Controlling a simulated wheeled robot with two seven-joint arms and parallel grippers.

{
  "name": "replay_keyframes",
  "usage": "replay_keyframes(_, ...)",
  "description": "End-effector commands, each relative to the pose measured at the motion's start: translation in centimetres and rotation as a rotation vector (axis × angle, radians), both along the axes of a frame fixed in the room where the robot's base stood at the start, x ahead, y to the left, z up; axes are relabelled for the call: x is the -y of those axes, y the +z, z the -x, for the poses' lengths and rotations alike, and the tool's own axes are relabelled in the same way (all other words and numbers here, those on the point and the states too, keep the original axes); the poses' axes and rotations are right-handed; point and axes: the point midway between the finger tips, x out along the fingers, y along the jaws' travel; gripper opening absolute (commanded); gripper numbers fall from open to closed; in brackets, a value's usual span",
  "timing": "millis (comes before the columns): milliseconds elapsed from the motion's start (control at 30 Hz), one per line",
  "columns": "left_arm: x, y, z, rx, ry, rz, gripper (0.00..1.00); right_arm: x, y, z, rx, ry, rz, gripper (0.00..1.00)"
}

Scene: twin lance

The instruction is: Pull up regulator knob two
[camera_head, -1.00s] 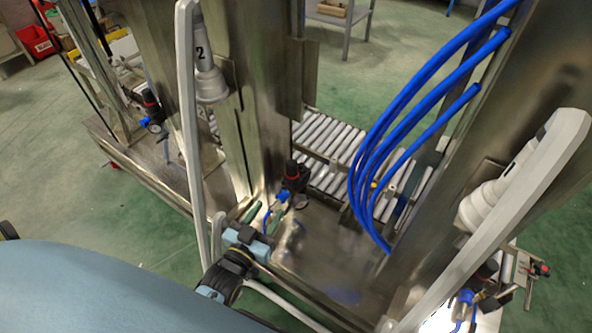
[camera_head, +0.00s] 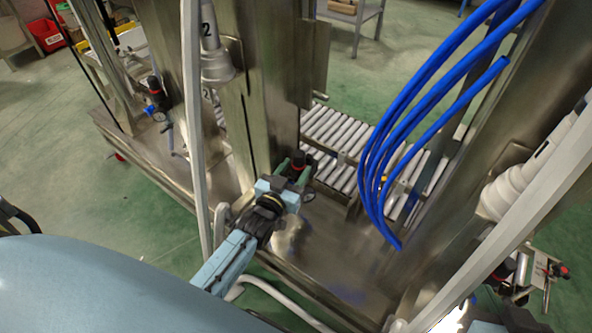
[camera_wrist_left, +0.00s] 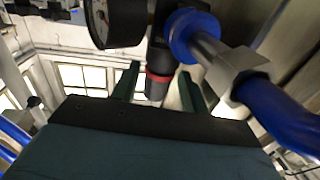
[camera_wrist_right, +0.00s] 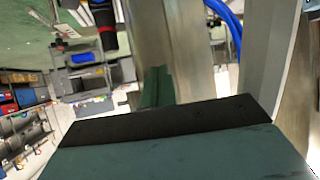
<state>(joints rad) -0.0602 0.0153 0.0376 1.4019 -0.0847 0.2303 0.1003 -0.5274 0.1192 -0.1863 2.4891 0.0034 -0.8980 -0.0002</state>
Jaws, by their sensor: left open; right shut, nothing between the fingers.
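A regulator with a black knob and red ring (camera_head: 299,160) stands by the middle metal column, near the lance marked 2 (camera_head: 210,50). My left gripper (camera_head: 293,169) is open at this knob. In the left wrist view its two green fingers (camera_wrist_left: 160,88) stand on either side of the knob (camera_wrist_left: 156,90), with the red ring just beyond. Whether they touch it I cannot tell. The regulator's gauge (camera_wrist_left: 117,20) and blue fitting (camera_wrist_left: 190,35) show there too. My right gripper (camera_wrist_right: 157,88) is shut and empty, with its fingers together in the right wrist view.
Another regulator (camera_head: 154,88) stands at the left, and a further one (camera_head: 502,270) at the lower right. Blue hoses (camera_head: 385,130) hang right of the middle column. A pale guard bar (camera_head: 194,130) rises left of my left gripper. A roller conveyor (camera_head: 335,140) lies behind.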

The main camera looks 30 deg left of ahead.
Motion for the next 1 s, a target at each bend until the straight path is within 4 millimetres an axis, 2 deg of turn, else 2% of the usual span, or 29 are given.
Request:
replay_keyframes(200,0.0,-0.1,-1.0,-0.001,0.000,0.000,0.44,-0.5,1.3,-0.8,0.092,0.007,-0.025,0.00)
replay_keyframes(533,0.0,0.0,-1.1,-0.001,0.000,-0.001,0.44,-0.6,1.6,-1.0,0.105,0.008,-0.028,0.00)
replay_keyframes(867,0.0,0.0,-1.1,-0.001,0.000,0.000,0.01,-0.6,1.5,-1.0,0.104,0.008,-0.028,0.00)
replay_keyframes(1000,0.0,0.0,-1.1,-0.001,0.000,0.000,0.00,-0.6,1.5,-1.0,0.104,0.008,-0.027,0.00)
